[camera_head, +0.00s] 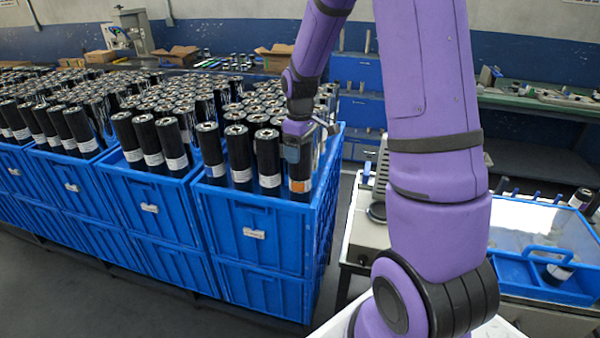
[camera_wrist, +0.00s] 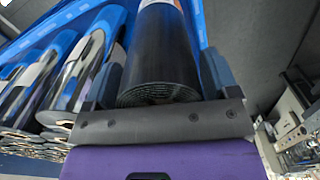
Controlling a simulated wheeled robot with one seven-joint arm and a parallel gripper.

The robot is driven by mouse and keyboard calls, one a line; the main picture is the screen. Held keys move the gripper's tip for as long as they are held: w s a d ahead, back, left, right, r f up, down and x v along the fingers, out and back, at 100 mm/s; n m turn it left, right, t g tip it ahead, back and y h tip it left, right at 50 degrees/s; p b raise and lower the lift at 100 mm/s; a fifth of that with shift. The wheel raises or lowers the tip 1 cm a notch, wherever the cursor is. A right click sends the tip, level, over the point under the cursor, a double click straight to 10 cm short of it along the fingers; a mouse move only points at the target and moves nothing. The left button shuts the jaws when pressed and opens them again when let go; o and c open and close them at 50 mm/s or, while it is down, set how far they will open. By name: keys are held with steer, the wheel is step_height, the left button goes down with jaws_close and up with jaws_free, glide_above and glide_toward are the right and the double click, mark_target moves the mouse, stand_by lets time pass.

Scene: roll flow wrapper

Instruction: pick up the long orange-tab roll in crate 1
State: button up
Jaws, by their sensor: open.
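The long orange-tab roll (camera_head: 300,183) stands upright at the front right corner of the rightmost blue crate (camera_head: 258,235), black with an orange patch and white label. It fills the middle of the wrist view (camera_wrist: 160,55), its spiral end toward the camera. My gripper (camera_head: 297,152) is at the top of this roll. In the wrist view my gripper (camera_wrist: 162,82) is open, with one finger on each side of the roll. I cannot tell whether the fingers touch it. The roll's lower part is hidden in the crate.
Black rolls (camera_head: 238,153) stand close to the left of the orange-tab roll, and more fill the crates further left. A blue tray (camera_head: 545,275) lies on a bench at the right. Dark floor shows right of the crate in the wrist view.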

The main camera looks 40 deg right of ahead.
steer(key=shift+c, duration=0.5)
jaws_close()
